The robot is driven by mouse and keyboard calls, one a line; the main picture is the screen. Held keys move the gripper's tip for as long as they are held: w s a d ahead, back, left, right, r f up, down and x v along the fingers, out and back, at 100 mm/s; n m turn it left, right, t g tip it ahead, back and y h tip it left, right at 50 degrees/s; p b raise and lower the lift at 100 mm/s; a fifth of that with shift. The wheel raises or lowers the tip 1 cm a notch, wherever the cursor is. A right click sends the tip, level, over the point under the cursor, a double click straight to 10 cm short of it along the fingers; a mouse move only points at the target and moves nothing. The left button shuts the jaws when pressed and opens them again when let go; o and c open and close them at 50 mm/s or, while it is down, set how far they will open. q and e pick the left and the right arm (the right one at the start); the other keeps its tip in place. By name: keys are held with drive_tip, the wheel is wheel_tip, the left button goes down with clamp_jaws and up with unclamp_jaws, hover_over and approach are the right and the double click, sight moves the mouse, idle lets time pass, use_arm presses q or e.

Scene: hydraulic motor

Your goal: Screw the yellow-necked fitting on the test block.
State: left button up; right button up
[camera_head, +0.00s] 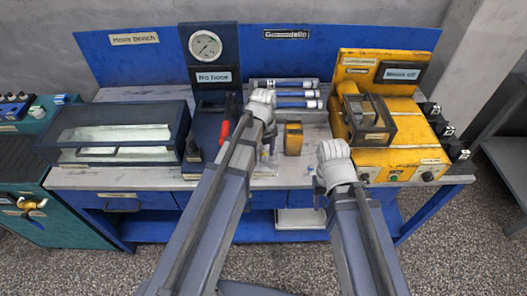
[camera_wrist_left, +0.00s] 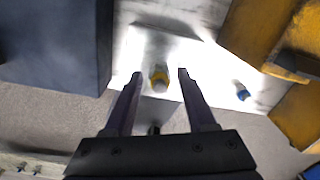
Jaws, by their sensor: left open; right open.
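The yellow-necked fitting (camera_wrist_left: 159,78) stands on the bright bench top in the left wrist view, between the two fingertips of my open left gripper (camera_wrist_left: 157,72). I cannot tell its height relative to the fingers; no contact shows. In the head view my left arm and its white wrist joint cover that spot.
A blue-capped small part (camera_wrist_left: 242,91) lies right of the fitting. A dark blue block (camera_wrist_left: 50,45) fills the left of the wrist view. The gauge panel (camera_head: 207,60), glass-fronted case (camera_head: 120,130) and yellow machine (camera_head: 400,155) flank the work area. Blue-banded cylinders (camera_head: 290,94) lie behind.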

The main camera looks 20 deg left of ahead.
use_arm(q)
drive_tip(key=n, duration=0.7)
drive_tip(key=shift+n, duration=0.3)
drive_tip(key=n, duration=0.8)
drive_tip(key=shift+n, duration=1.1)
drive_tip(key=n, duration=0.9)
